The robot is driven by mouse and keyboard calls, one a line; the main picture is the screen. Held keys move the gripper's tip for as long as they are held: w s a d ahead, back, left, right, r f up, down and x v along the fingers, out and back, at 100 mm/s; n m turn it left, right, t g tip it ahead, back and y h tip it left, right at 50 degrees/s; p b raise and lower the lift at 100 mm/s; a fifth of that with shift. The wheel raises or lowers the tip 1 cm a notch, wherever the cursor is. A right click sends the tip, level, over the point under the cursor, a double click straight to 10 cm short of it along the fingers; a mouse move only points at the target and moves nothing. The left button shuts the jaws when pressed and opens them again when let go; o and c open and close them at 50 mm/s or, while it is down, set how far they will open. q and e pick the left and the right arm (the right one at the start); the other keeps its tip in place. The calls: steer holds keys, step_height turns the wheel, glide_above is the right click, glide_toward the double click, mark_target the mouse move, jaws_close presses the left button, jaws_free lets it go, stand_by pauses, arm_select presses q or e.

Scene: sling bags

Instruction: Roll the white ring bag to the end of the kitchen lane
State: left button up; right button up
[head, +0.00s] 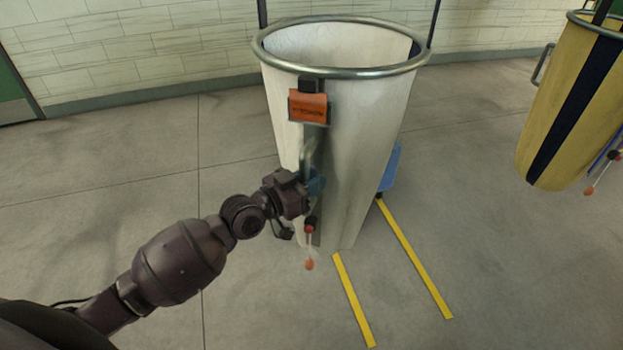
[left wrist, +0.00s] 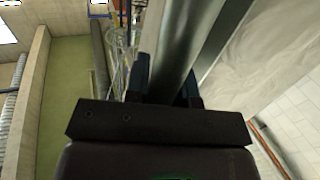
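The white ring bag (head: 350,130) stands upright in the middle of the head view, hanging from a round metal ring. An orange label (head: 309,107) is on its front, with a curved metal handle (head: 308,152) below it. My left gripper (head: 314,184) is at this handle. In the left wrist view, its blue fingers (left wrist: 168,90) sit on both sides of the metal handle tube (left wrist: 182,48), which fills the gap between them. The gripper looks shut on the handle. My right gripper is not in view.
Two yellow floor lines (head: 412,257) run from the bag toward the front. A yellow bag with a dark stripe (head: 552,115) stands at right. A tiled wall (head: 150,45) is behind. The grey floor at left is clear. A red-tipped lever (head: 309,262) hangs below the handle.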

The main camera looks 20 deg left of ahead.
arm_select(q)
jaws_close()
steer(key=shift+a, duration=0.1)
steer(key=shift+a+f, duration=0.1)
steer(key=shift+a, duration=0.4)
steer(key=shift+a+b, duration=0.45)
steer(key=shift+a, duration=0.2)
steer(key=o, duration=0.7)
jaws_free()
steer(key=shift+d, duration=0.1)
steer(key=shift+o, duration=0.2)
